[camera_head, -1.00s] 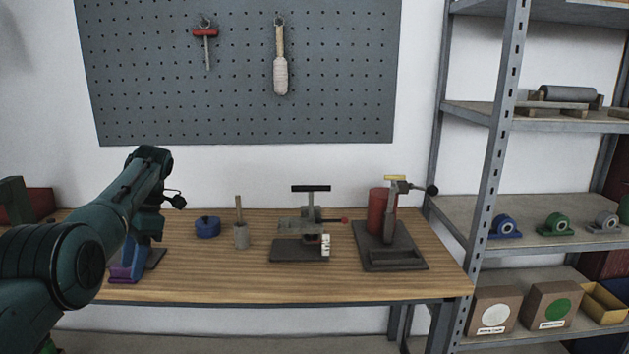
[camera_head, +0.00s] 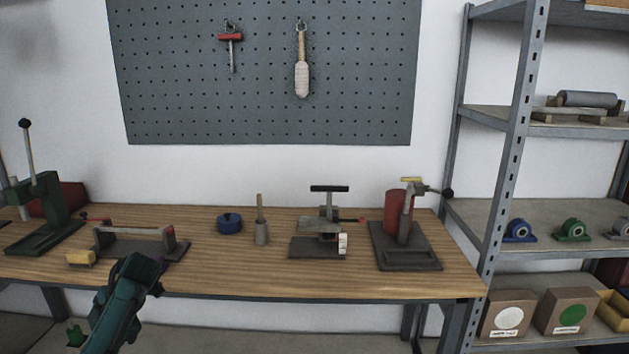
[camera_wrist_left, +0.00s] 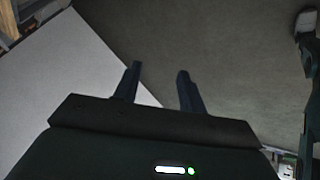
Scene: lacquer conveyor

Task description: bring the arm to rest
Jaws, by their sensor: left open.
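My left arm (camera_head: 122,300) comes up from the bottom of the head view, dark green, in front of the workbench's front edge. Its gripper fingers are hidden in that view. In the left wrist view my left gripper (camera_wrist_left: 158,84) has its two dark fingers spread apart, with nothing between them. Behind the fingers are a grey floor (camera_wrist_left: 230,45) and a pale surface (camera_wrist_left: 60,85). My right gripper is not in either view.
The wooden workbench (camera_head: 220,277) carries a green lever press (camera_head: 45,210), a grey fixture (camera_head: 140,245), a blue round part (camera_head: 229,223), a brush-like tool (camera_head: 261,232) and two clamp stands. A metal shelf (camera_head: 505,160) stands at right.

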